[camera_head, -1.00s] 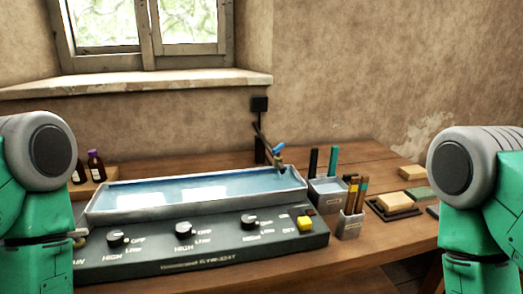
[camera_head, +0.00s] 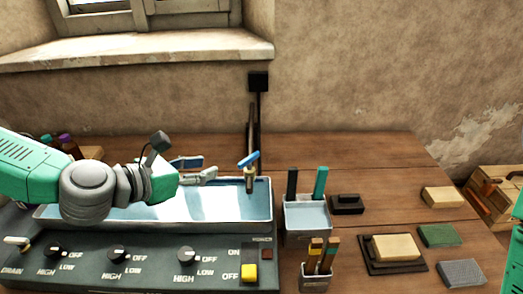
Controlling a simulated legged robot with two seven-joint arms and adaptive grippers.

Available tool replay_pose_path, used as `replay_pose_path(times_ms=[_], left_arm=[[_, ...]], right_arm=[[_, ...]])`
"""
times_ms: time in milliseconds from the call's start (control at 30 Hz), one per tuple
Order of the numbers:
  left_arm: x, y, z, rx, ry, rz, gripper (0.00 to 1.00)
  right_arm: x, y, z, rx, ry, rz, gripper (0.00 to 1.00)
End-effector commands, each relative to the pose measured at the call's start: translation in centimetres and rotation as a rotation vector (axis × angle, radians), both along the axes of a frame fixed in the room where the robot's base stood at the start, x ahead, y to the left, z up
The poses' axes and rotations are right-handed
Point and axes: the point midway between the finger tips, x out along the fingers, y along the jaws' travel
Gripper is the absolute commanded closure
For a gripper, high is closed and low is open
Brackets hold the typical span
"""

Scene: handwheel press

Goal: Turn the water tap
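The water tap (camera_head: 251,178) stands at the right back of the blue water-filled tray (camera_head: 268,213). It has a brass-coloured spout and a blue lever (camera_head: 249,159) on top, tilted up to the right. My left gripper (camera_head: 211,165) is over the back of the tray, to the left of the tap and apart from it. Its two fingers are spread and hold nothing. My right gripper is out of view; only a green piece of my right arm shows at the right edge.
A control panel with knobs and a yellow switch (camera_head: 250,271) fronts the tray. Right of the tap are a pale cup (camera_head: 308,218) with dark and teal sticks, a brush holder (camera_head: 315,283), and several blocks. Dark bottles (camera_head: 69,146) stand behind my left arm.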

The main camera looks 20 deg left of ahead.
Motion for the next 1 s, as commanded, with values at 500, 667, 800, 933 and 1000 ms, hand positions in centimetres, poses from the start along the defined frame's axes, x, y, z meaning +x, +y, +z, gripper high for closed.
replay_pose_path(times_ms=[500, 667, 800, 933, 1000], left_arm=[[2.5, -1.9, -1.7, 0.013, 0.001, -0.004, 0.69], [5.1, -3.3, -2.7, 0.017, 0.008, -0.006, 0.69], [7.6, -4.2, -3.9, 0.013, 0.008, -0.003, 0.69], [9.4, -5.1, -4.7, 0.012, 0.006, -0.004, 0.69], [10.1, -5.4, -5.0, 0.011, 0.007, -0.003, 0.69]], right_arm=[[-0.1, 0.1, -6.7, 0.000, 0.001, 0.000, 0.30], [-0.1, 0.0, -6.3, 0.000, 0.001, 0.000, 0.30], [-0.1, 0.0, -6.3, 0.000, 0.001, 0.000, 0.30], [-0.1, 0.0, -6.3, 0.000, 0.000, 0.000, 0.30], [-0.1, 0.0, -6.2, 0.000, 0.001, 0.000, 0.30]])
